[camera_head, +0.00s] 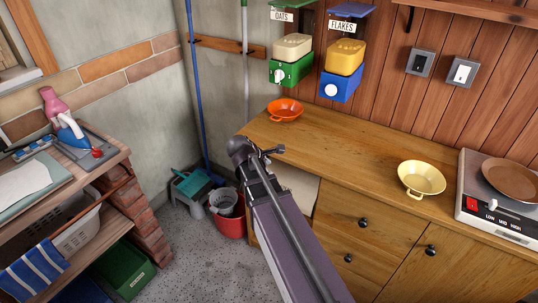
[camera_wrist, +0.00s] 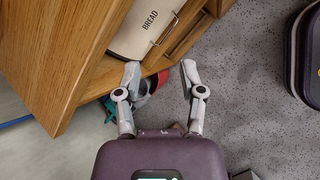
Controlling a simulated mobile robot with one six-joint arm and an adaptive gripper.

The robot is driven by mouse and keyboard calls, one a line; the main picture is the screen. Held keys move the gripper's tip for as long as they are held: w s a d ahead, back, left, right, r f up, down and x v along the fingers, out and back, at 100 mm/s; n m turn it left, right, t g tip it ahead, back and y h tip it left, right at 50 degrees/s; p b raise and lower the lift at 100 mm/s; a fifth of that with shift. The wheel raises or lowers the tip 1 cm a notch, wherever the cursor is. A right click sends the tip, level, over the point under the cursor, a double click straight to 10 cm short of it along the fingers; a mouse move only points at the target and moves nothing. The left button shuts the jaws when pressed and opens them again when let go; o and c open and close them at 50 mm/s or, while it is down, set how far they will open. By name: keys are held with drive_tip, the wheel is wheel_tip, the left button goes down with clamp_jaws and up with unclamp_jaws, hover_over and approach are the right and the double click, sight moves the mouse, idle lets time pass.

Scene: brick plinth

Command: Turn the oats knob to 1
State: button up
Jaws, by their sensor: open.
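The oats dispenser (camera_head: 291,48) hangs on the wall at the upper middle of the head view, with a green base and a pale clear hopper. Its light knob (camera_head: 280,76) is on the front of the green base; its number marks are too small to read. An orange bowl (camera_head: 285,111) stands on the counter below it. My gripper (camera_wrist: 160,69) is open and empty in the wrist view, with floor and a counter edge beyond its fingers. In the head view my arm reaches in front of the counter, below and apart from the dispenser.
A blue flakes dispenser (camera_head: 343,62) hangs just right of the oats one. The wooden counter (camera_head: 345,146) holds a yellow bowl (camera_head: 421,178) and a hotplate (camera_head: 490,215) at right. A bread bin (camera_wrist: 145,27) sits in the cabinet opening. A red bucket (camera_head: 228,224) stands on the floor.

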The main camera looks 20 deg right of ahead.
drive_tip(key=s+a+f+m+g+y, duration=0.2)
drive_tip(key=s+a+m+y, duration=0.5)
drive_tip(key=s+m, duration=0.6)
drive_tip(key=shift+a+f+m+g, duration=0.3)
drive_tip(key=shift+a+f+m, duration=0.6)
drive_tip(key=shift+m, duration=0.2)
